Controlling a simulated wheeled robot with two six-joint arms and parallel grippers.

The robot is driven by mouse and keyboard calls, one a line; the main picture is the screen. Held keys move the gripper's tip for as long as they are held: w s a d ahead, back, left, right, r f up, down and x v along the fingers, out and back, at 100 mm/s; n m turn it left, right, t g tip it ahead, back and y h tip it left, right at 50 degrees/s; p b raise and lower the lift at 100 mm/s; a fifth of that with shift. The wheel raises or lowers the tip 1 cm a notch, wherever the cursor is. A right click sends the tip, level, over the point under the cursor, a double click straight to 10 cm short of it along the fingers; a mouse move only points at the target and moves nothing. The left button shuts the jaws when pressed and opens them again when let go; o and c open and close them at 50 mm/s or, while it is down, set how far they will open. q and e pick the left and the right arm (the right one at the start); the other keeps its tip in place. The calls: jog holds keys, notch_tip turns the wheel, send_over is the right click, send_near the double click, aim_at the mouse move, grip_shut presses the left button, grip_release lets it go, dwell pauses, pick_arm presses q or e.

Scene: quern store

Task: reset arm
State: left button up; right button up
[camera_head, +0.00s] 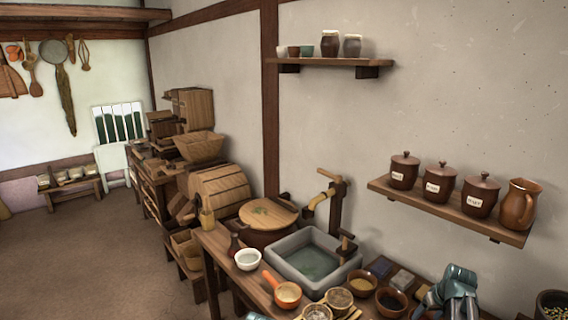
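A teal and grey part of my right arm, with what looks like its gripper (440,298), shows at the bottom right. It is over the front right of the wooden worktable (218,243), close to a small bowl of dark contents (391,301). Its fingertips cannot be made out, and I see nothing held in it. A small teal sliver at the bottom edge, left of centre, seems to belong to my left arm. The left gripper itself is out of the frame.
The table holds a stone basin (312,262), a lidded round tub (268,217), a white bowl (247,259) and several small bowls. A wall shelf (450,209) with brown jars (440,183) and a jug (519,205) overhangs the right. Open floor (90,260) lies left.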

jog(key=s+a+n+g, duration=0.1)
jog(key=s+a, duration=0.2)
jog(key=a, duration=0.9)
jog(key=s+a+n+g, duration=0.1)
jog(key=s+a, duration=0.2)
jog(key=a, duration=1)
jog(key=s+a+n+g+h, duration=0.1)
jog(key=s+a+n+g, duration=0.1)
jog(key=s+a, duration=1.1)
jog(key=shift+a+f+p, duration=0.15)
jog(key=shift+a+p, duration=0.2)
jog(key=shift+a, duration=0.2)
jog(key=shift+s, duration=0.1)
jog(key=shift+c, duration=0.3)
